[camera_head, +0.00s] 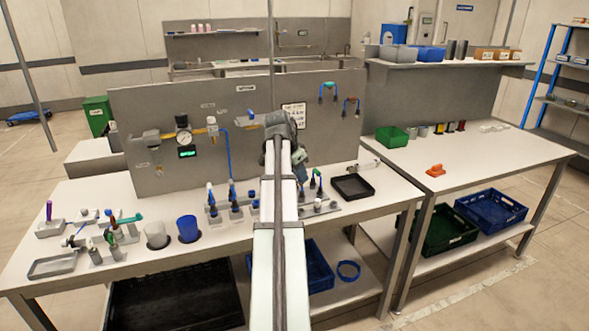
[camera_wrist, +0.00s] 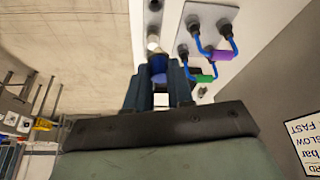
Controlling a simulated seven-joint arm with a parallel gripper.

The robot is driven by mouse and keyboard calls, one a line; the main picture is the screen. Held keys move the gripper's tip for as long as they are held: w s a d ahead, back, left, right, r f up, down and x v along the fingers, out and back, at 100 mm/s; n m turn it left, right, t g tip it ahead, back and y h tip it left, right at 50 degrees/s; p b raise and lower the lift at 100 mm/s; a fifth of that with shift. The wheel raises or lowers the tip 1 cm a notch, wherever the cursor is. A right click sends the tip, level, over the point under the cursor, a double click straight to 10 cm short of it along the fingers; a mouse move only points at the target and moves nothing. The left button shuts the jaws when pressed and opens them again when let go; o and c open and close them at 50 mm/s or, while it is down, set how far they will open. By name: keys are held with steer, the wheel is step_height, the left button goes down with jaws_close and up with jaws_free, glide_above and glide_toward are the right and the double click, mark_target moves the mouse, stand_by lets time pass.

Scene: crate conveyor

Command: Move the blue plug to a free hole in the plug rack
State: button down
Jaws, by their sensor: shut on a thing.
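My gripper (camera_wrist: 159,88) is shut on a blue plug (camera_wrist: 158,65) in the wrist view. The plug's blue body shows between the two fingers, with a pale metallic part (camera_wrist: 153,43) beyond it. A grey strip (camera_wrist: 154,22) with a dark round hole lies just past the plug. I cannot tell whether this strip is the plug rack, or whether the plug touches it. In the head view, my arm hides the gripper and held plug. A low grey fixture (camera_head: 325,209) with pale round parts shows right of my arm on the bench.
A plate (camera_wrist: 207,45) with blue cables and purple and green connectors lies close right of the gripper. Blue-and-white pieces (camera_head: 233,200) stand left of my arm. Two cups (camera_head: 187,228) are farther left. A black tray (camera_head: 353,187) lies right. A grey panel (camera_head: 230,115) rises behind.

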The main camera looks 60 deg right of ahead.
steer(key=shift+f, duration=4.6)
steer(key=shift+f, duration=1)
steer(key=shift+c, duration=1.8)
jaws_free()
steer(key=shift+r, duration=0.1)
steer(key=shift+r, duration=2.95)
